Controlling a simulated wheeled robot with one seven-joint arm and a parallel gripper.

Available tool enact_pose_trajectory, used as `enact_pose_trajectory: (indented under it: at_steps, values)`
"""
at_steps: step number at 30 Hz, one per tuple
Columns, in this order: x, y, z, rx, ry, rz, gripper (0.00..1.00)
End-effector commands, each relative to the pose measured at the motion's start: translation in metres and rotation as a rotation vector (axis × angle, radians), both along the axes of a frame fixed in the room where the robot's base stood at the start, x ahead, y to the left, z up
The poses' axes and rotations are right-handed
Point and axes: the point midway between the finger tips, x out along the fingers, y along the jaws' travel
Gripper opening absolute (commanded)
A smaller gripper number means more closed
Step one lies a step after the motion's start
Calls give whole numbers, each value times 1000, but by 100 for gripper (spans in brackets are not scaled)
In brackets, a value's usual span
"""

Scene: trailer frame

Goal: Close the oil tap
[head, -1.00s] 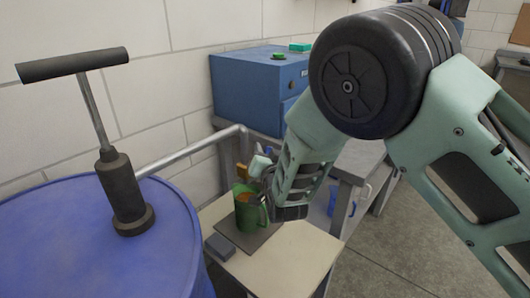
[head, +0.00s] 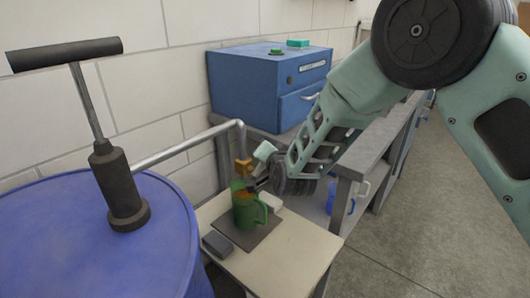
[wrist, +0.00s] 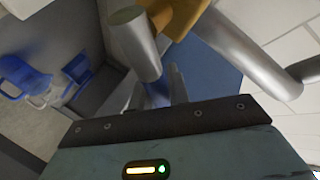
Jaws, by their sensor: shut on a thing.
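The brass-coloured oil tap (head: 243,168) hangs from the end of a grey pipe (head: 190,146) above a green jug (head: 242,208) that shows orange-brown contents. In the wrist view, the tap's brass body (wrist: 180,14) is at the top, with its grey cylindrical handle (wrist: 137,42) beside it. My gripper (head: 260,180) is at the right side of the tap, just above the jug. It is shut on the tap handle, whose lower end sits at the fingers (wrist: 158,92) in the wrist view. The exact finger contact is partly hidden.
The jug stands on a dark plate (head: 262,232) on a small pale table (head: 290,250), beside a grey block (head: 217,244). A blue drum (head: 60,240) with a hand pump (head: 122,190) is at left. A blue cabinet (head: 240,90) stands behind.

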Motion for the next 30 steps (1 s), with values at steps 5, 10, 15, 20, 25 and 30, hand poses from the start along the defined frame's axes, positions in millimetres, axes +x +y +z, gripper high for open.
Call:
enact_pose_trajectory:
  at_steps: [5,10,15,20,25,30]
  values:
    - [4,-5,-12,105,134,-2,0]
    - [6,-6,-23,196,252,-2,0]
    - [6,-6,-31,272,351,-2,0]
    - [6,-5,-36,327,421,-1,0]
    - [5,-5,-40,362,467,0,0]
    - [5,-4,-41,380,490,0,0]
